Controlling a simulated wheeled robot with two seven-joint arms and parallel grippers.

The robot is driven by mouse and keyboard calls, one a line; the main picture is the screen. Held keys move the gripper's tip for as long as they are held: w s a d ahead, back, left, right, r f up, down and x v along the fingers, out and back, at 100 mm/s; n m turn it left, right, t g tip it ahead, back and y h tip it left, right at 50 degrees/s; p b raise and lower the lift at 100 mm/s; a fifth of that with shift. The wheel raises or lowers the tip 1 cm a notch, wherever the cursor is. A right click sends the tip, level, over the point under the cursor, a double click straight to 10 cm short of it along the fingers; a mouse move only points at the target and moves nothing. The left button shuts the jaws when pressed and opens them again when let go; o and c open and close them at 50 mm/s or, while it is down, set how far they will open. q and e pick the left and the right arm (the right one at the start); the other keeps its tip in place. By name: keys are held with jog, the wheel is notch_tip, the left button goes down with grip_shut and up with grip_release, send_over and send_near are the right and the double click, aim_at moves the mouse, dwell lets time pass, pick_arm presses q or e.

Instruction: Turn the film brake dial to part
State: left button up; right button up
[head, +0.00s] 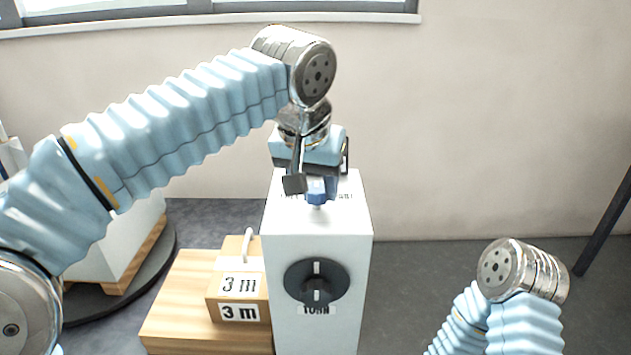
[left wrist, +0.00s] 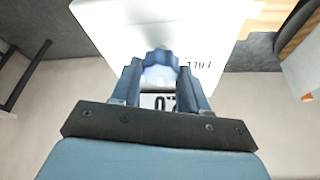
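A small blue dial (head: 317,190) sits on top of a white upright cabinet (head: 318,223). Small lettering on the top face is partly hidden by my gripper. My left gripper (head: 314,187) points down over the dial. In the left wrist view the lobed dial (left wrist: 161,60) sits between the two blue fingertips (left wrist: 161,76), which appear to touch it on both sides. Part of a printed label shows beyond the fingers, but I cannot read it fully. Which setting the dial points to is hidden. My right gripper is out of view; only part of that arm shows.
A black knob (head: 316,283) labelled TURN is on the cabinet's front. Left of it are wooden blocks (head: 190,300) with "3 m" labels. A white block on wood (head: 120,250) stands on a dark round base further left. The floor right of the cabinet is clear.

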pick_arm(q)
jog(key=c, duration=0.5)
jog(key=shift+c, duration=0.2)
jog(key=shift+m, duration=0.4)
jog(key=m+h, duration=0.1)
jog(key=m, duration=0.1)
jog(key=m+g+h, duration=0.1)
jog(key=m, duration=0.1)
jog(key=shift+w+a+m, duration=0.15)
jog(key=shift+m, duration=0.25)
jog(key=m+g, duration=0.1)
jog(key=m, duration=0.2)
jog(key=m+g+h, duration=0.1)
jog(key=m, duration=0.2)
jog(key=shift+w, duration=0.1)
jog(key=shift+m, duration=0.3)
jog(key=o, duration=1.1)
jog(key=shift+c, duration=0.2)
